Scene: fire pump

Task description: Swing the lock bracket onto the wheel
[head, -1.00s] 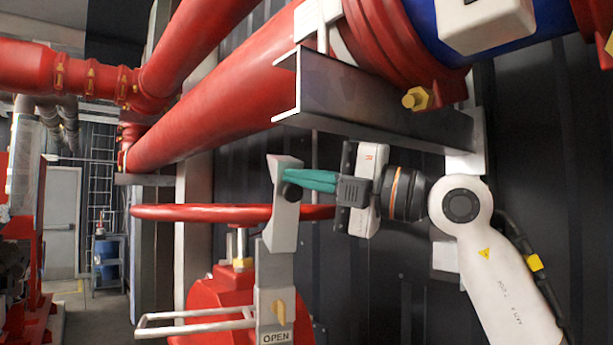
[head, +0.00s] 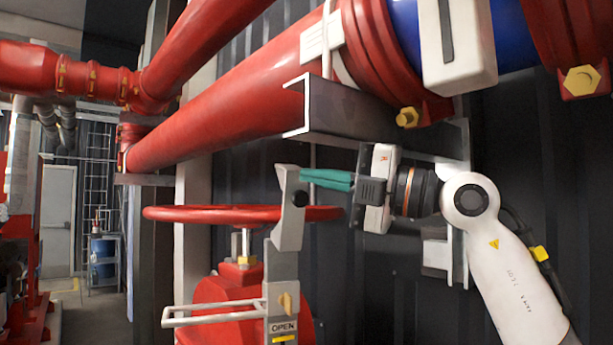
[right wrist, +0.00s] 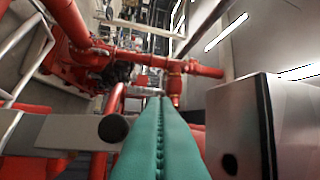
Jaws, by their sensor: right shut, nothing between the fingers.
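The grey lock bracket (head: 289,225) stands upright over the right part of the red handwheel's rim (head: 185,214) in the head view. Its upper part overlaps the rim in the picture; whether it touches the rim I cannot tell. A black knob (head: 300,198) sits on its upper part and also shows in the right wrist view (right wrist: 113,127). My right gripper (head: 302,175) has teal fingers, shut and empty, with the tips at the bracket's upper right edge. Contact is unclear. The fingers fill the middle of the right wrist view (right wrist: 160,105). My left gripper is not in view.
A grey steel channel (head: 370,118) and a thick red pipe (head: 225,120) run above my right gripper. A pale handle bar (head: 210,315) and an OPEN label (head: 283,327) are below the wheel. Dark panelled wall lies behind; open floor shows at left.

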